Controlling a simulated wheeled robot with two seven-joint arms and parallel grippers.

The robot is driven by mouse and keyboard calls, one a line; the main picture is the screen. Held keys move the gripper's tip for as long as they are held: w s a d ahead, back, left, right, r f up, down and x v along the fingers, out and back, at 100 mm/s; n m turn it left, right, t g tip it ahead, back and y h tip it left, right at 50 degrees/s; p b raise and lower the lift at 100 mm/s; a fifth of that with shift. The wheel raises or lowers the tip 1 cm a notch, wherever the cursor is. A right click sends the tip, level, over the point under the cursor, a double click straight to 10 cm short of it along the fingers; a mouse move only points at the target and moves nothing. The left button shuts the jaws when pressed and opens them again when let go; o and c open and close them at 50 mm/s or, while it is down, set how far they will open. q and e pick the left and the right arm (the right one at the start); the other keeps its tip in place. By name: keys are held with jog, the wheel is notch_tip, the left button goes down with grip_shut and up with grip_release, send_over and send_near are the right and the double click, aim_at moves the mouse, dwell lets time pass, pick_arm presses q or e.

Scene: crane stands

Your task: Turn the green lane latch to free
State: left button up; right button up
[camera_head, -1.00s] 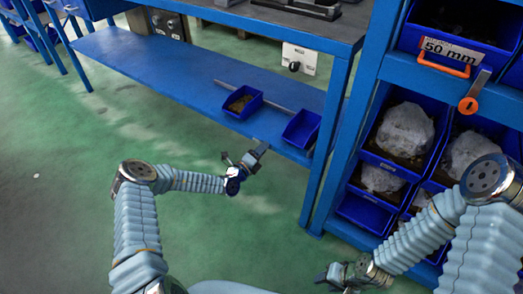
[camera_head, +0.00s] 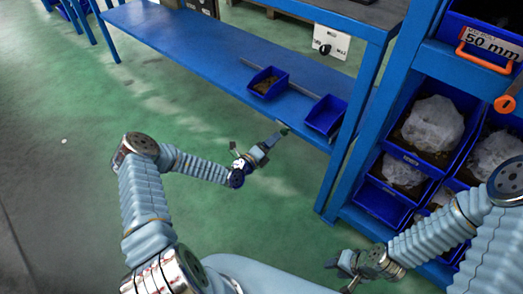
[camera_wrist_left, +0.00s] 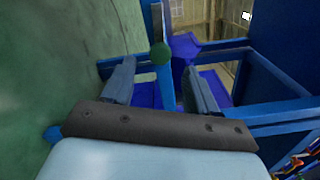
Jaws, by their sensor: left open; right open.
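A round green knob (camera_wrist_left: 160,53), which looks like the green lane latch, shows in the left wrist view just beyond the fingertips, between them and slightly above. My left gripper (camera_wrist_left: 154,80) is open and empty, with a gap to either side of the knob. In the head view my left gripper (camera_head: 270,146) is at the front edge of the low blue shelf, with a small dark green spot (camera_head: 284,129) at its tip. The lever of the latch and its setting cannot be made out. My right gripper (camera_head: 343,265) is open and empty, low over the floor.
Two blue bins, one with contents (camera_head: 268,83) and one empty (camera_head: 326,115), stand on the low blue shelf (camera_head: 190,50) beside a grey rod. A blue rack with bins (camera_head: 430,128) and an orange-ended lever (camera_head: 505,104) stands right. The green floor (camera_head: 85,200) is open at left.

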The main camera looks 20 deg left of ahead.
pick_arm(q)
jog(key=v, duration=0.6)
jog(key=shift+s, duration=0.4)
jog(key=shift+a, duration=0.1)
